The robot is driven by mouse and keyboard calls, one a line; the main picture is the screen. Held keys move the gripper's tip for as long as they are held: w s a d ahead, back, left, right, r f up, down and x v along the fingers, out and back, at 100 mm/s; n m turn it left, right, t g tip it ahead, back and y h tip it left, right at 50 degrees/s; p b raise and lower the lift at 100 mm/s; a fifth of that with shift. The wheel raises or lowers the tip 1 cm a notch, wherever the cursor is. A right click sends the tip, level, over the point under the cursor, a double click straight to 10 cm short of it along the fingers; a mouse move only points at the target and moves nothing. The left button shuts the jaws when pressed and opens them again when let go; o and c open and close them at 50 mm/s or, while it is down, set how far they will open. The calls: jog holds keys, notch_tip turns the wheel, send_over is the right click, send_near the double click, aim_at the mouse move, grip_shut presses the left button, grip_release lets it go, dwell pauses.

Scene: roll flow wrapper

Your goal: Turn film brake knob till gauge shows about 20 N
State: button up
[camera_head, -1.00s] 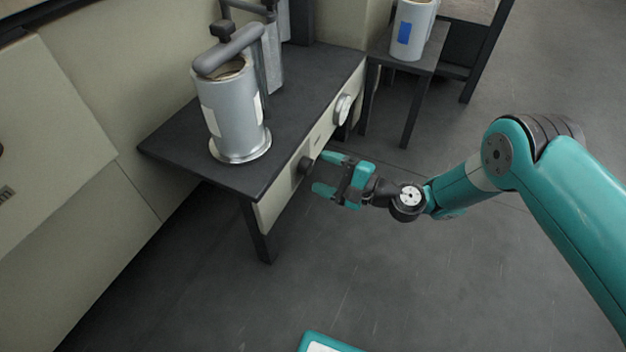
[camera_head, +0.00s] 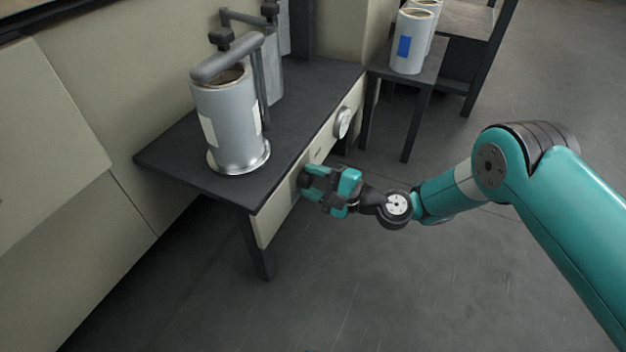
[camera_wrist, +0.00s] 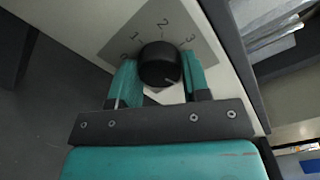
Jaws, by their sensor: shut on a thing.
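The film brake knob (camera_wrist: 160,64) is a round black knob with a pale pointer line near its lower right edge in the wrist view. It sits on a grey scale plate (camera_wrist: 178,22) marked with numbers including 1, 2 and 3. My gripper (camera_wrist: 158,80) has one teal finger on each side of the knob and is shut on it. In the head view my gripper (camera_head: 312,182) is at the table's front panel and hides the knob. The round gauge (camera_head: 343,122) is on the same panel, further back; its reading is too small to tell.
A silver film roll (camera_head: 228,122) stands on the dark table (camera_head: 180,158) above the panel, under a grey roller arm (camera_head: 228,58). White containers (camera_head: 408,52) stand on a second table behind. The floor to the right is clear.

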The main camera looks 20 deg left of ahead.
jog(key=shift+n, duration=0.3)
jog(key=n+p, duration=0.1)
jog(key=n, duration=0.1)
jog(key=shift+n+p, duration=0.3)
jog(key=shift+n, duration=0.1)
jog(key=n+p, duration=0.1)
jog(key=n, duration=0.2)
jog(key=shift+r+n, duration=0.1)
jog(key=shift+n, duration=0.2)
jog(key=n+p, duration=0.1)
jog(key=n, duration=0.2)
jog(key=shift+n+p, duration=0.3)
jog(key=shift+p, duration=0.1)
jog(key=shift+n+p, duration=0.65)
jog(key=shift+n, duration=1.35)
jog(key=o, duration=0.9)
